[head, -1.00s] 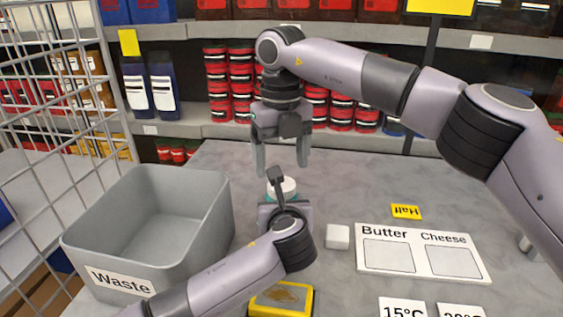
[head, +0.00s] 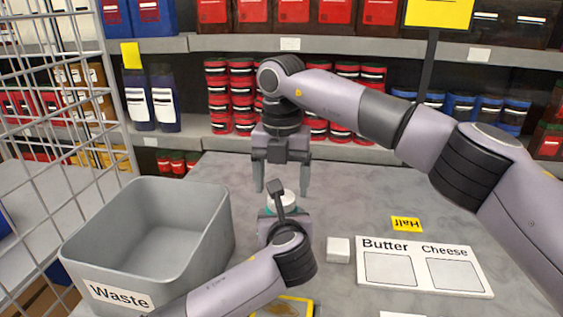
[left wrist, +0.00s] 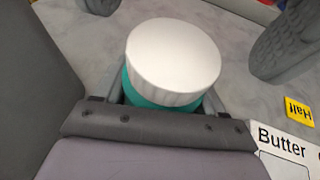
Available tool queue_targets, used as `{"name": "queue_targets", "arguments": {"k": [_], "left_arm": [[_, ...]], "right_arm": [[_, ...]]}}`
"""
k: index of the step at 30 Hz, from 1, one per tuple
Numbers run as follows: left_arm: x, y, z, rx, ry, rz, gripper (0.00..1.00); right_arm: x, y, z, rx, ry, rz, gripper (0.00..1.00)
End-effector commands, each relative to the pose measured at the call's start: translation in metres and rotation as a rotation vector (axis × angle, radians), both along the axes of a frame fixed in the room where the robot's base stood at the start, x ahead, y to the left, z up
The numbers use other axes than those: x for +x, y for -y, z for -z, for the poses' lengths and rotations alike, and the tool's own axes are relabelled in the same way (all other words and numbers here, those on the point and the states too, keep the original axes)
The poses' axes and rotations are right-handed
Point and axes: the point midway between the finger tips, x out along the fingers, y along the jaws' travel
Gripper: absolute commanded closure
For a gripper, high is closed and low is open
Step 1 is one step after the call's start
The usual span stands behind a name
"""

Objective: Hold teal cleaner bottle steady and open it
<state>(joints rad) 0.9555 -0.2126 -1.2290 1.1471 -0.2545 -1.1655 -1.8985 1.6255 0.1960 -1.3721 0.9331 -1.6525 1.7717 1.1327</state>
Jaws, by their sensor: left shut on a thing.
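The teal cleaner bottle (left wrist: 150,101) has a ribbed white cap (left wrist: 174,58) and stands upright on the grey table. My left gripper (left wrist: 165,108) is shut on the bottle below the cap. In the head view the cap (head: 284,200) shows just beyond my left gripper (head: 284,219), whose wrist hides most of the bottle. My right gripper (head: 281,190) points straight down from above, with its two fingers apart on either side of the cap's top. The cap is still on the bottle.
A grey Waste bin (head: 105,260) stands left of the bottle. A small white cube (head: 338,249), a Butter and Cheese board (head: 425,285) and a yellow Half label (head: 406,224) lie to the right. A wire rack (head: 60,130) is at the left. Stocked shelves (head: 370,48) stand behind.

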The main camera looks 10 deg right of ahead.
Motion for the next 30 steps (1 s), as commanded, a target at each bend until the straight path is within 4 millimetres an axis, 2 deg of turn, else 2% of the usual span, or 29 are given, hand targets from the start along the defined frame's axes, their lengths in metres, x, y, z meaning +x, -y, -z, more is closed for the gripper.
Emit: {"name": "queue_targets", "arguments": {"k": [1,6,16,17,21,22,30], "left_arm": [[0.000,0.000,0.000,0.000,0.000,0.000,1.00],[0.000,0.000,0.000,0.000,0.000,0.000,1.00],[0.000,0.000,0.000,0.000,0.000,0.000,1.00],[0.000,0.000,0.000,0.000,0.000,0.000,1.00],[0.000,0.000,0.000,0.000,0.000,0.000,1.00],[0.000,0.000,0.000,0.000,0.000,0.000,1.00],[0.000,0.000,0.000,0.000,0.000,0.000,1.00]], "right_arm": [[0.000,0.000,0.008,-0.001,-0.003,0.000,0.22],[0.000,0.000,0.023,-0.001,0.000,-0.001,0.22],[0.000,0.000,0.027,0.001,0.001,-0.001,0.22],[0.000,0.000,0.027,0.001,0.001,-0.001,0.29],[0.000,0.000,0.027,0.001,0.001,-0.001,0.74],[0.000,0.000,0.027,0.001,0.001,-0.001,0.81],[0.000,0.000,0.026,0.000,0.001,-0.059,0.82]]}}
